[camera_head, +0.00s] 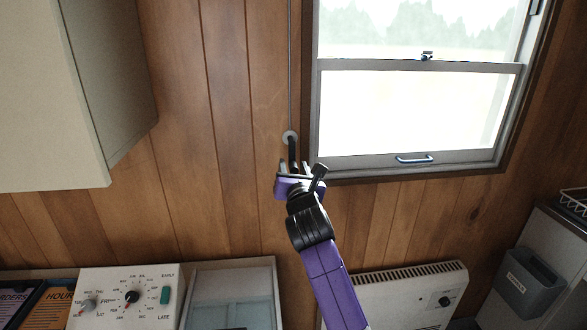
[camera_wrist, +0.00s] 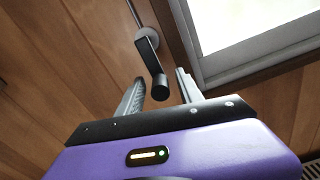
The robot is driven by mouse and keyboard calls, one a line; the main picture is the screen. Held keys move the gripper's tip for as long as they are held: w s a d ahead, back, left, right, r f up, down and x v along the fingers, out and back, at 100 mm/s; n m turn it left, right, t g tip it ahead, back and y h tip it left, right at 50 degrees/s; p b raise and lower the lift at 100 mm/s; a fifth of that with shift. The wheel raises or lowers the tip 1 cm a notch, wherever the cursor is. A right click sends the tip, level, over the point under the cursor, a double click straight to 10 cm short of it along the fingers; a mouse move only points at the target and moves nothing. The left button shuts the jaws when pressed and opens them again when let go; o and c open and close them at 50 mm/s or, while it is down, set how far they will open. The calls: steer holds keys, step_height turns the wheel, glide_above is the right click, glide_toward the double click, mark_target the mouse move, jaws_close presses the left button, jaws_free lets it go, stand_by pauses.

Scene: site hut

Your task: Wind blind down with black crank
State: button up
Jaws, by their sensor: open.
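The black crank (camera_wrist: 149,62) is on the wood wall left of the window, hanging from a round grey mount (camera_head: 290,136). Its arm points down and ends in a black knob in the wrist view. My gripper (camera_wrist: 163,88) is open, with one finger on each side of the knob and a gap to both. I cannot tell if the knob is fully between the fingertips in depth. In the head view my gripper (camera_head: 290,168) is just below the crank (camera_head: 292,150) and hides its lower end. The blind itself is not clearly visible; the window panes look uncovered.
The window (camera_head: 415,110) with a blue handle is right of the crank. A beige cabinet (camera_head: 85,90) hangs at the left. Below are a dial panel (camera_head: 125,297), a pale tray (camera_head: 235,275), a white heater (camera_head: 410,290) and a grey bin (camera_head: 530,283). The wall around the crank is clear.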

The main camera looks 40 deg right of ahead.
jaws_close()
